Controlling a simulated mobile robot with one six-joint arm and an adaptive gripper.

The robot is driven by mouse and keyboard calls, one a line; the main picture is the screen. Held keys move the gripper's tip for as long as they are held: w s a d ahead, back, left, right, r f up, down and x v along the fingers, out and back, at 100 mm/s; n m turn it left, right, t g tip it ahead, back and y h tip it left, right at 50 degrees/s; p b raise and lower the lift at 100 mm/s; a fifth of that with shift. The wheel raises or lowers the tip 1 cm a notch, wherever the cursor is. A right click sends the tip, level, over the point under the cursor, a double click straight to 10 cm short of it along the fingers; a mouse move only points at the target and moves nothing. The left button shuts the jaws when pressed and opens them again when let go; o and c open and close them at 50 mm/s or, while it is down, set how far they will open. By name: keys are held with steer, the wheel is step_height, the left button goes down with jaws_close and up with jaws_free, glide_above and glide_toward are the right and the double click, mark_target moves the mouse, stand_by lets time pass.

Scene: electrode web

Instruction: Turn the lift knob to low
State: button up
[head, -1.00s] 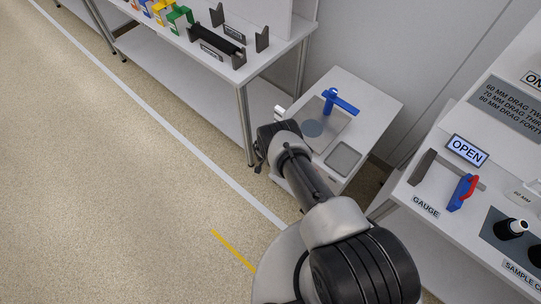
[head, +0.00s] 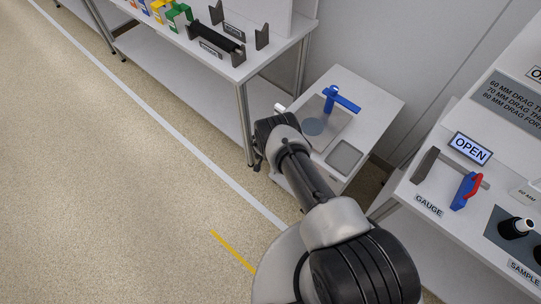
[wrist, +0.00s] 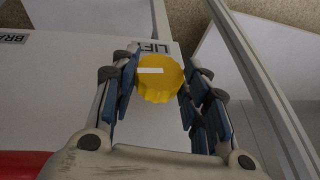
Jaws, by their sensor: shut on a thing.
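The lift knob (wrist: 162,82) is yellow with a scalloped edge and shows in the wrist view. Its white pointer mark lies nearly level in that picture, toward the left of the knob. A label reading "LIFT" (wrist: 149,47) sits just above it, partly covered by the knob and a finger. My gripper (wrist: 158,92) has blue-padded fingers on both sides of the knob and is shut on it. In the head view my arm reaches down beside the low white cabinet (head: 375,95), and the knob is hidden there.
In the wrist view, a second label reading "BRA" (wrist: 14,39) is cut off at left and a red surface (wrist: 22,165) fills the lower left corner. In the head view, a blue tap-like fixture (head: 329,100) stands on the cabinet. The gauge bench with an "OPEN" display (head: 470,148) is at right.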

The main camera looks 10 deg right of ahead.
steer(key=shift+w+f+g+h+b, duration=0.25)
steer(key=shift+w+g+b, duration=0.2)
steer(key=shift+b, duration=2.25)
steer(key=shift+r+h+b, duration=0.15)
steer(key=shift+h+b, duration=0.1)
steer(key=shift+b, duration=0.15)
steer(key=shift+w+r+g, duration=0.1)
steer(key=shift+r+g, duration=0.2)
steer(key=shift+g, duration=0.05)
steer(key=shift+a+f+n+g+h, duration=0.1)
steer(key=shift+n+g+h, duration=0.3)
steer(key=shift+g+h, duration=0.25)
steer(key=o, duration=0.7)
steer(key=shift+a, duration=0.1)
steer(key=o, duration=0.3)
steer(key=shift+s, duration=0.25)
steer(key=shift+o, duration=0.2)
steer(key=shift+f, duration=0.1)
